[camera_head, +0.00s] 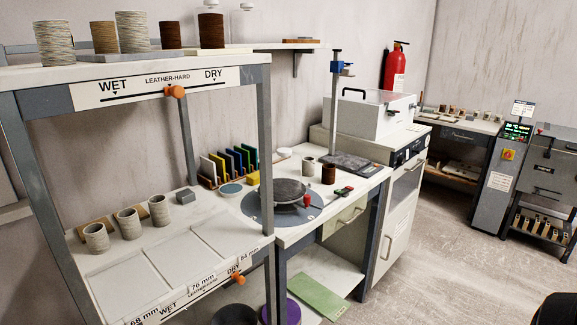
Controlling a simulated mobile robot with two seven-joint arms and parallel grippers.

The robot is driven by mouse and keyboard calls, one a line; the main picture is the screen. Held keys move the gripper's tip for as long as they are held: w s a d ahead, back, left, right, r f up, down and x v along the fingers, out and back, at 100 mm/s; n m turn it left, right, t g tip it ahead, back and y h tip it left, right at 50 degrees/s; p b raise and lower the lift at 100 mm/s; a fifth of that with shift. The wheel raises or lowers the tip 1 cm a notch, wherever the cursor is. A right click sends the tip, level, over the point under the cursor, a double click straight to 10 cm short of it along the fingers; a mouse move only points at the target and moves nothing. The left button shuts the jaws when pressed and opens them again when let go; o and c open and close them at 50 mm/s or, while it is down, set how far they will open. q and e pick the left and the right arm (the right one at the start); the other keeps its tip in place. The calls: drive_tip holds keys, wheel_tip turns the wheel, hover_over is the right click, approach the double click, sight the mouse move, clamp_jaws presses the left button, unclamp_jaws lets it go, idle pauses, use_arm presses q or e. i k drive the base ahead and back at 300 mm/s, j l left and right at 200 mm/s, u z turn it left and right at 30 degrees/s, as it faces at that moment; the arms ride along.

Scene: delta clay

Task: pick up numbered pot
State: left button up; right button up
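Three light grey ridged pots stand in a row on the rack's lower shelf: a left pot (96,238), a middle pot (129,223) and a right pot (159,210). Any numbers on them are too small to read. Several pots stand on the top shelf, including a pale pot (54,43), a tan pot (105,37) and a dark brown pot (211,30). A small grey pot (308,167) and a brown pot (329,173) stand on the table behind. Neither gripper is in view; a dark shape shows at the bottom right corner.
The rack's lower shelf (215,235) has shallow marked bays in front of the pots. The worktable (352,178) carries a round wheel (280,196). A white kiln-like box (372,108) stands behind. The floor (435,250) at right is open.

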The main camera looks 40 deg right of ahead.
sight(308, 162)
drive_tip(key=l+u, duration=0.35)
drive_tip(key=l, duration=1)
drive_tip(key=k+l+u, duration=0.15)
drive_tip(key=l, duration=0.3)
